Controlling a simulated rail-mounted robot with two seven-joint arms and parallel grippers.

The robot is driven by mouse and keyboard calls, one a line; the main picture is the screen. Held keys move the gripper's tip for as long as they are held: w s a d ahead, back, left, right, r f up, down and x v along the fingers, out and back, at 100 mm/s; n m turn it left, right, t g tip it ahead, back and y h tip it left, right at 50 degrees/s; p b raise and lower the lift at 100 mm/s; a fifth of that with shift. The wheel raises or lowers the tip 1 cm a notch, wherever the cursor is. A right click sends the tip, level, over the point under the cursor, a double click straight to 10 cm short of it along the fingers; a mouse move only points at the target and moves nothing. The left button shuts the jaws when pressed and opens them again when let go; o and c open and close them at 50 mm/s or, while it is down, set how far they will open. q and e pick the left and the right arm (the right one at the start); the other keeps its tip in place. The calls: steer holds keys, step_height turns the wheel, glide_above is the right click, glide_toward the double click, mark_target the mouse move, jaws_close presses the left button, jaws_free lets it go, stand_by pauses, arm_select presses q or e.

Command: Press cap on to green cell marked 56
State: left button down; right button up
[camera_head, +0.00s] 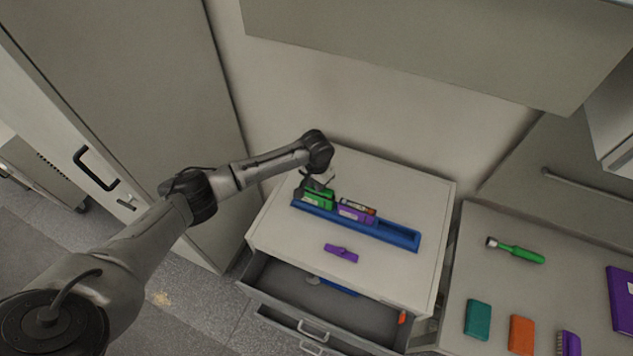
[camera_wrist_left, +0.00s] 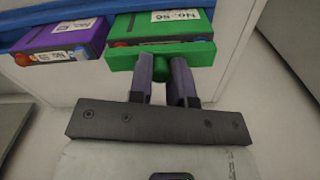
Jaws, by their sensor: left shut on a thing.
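The green cell (camera_wrist_left: 152,27), with a label that reads No. 56, stands at the left end of a blue rack (camera_head: 388,236); it also shows in the head view (camera_head: 317,199). My left gripper (camera_wrist_left: 161,70) is shut on the handle of a green cap (camera_wrist_left: 202,53). The cap is lined up over the cell's terminal end. A red and a blue terminal show beside the cap, and I cannot tell whether it touches the cell. In the head view my left gripper (camera_head: 317,184) is over the green cell. My right gripper is not in view.
A purple cell (camera_head: 352,212) stands next to the green cell. A purple cap (camera_head: 341,253) lies on the cabinet top before the rack. An open drawer (camera_head: 325,290) is below. A green-handled tool (camera_head: 516,250) and coloured blocks lie on the right table. The rack's right part is empty.

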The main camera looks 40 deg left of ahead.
arm_select(q)
steer(key=shift+f, duration=0.4)
stand_by(0.5)
steer(key=shift+c, duration=2.4)
jaws_free()
steer(key=shift+r, duration=0.15)
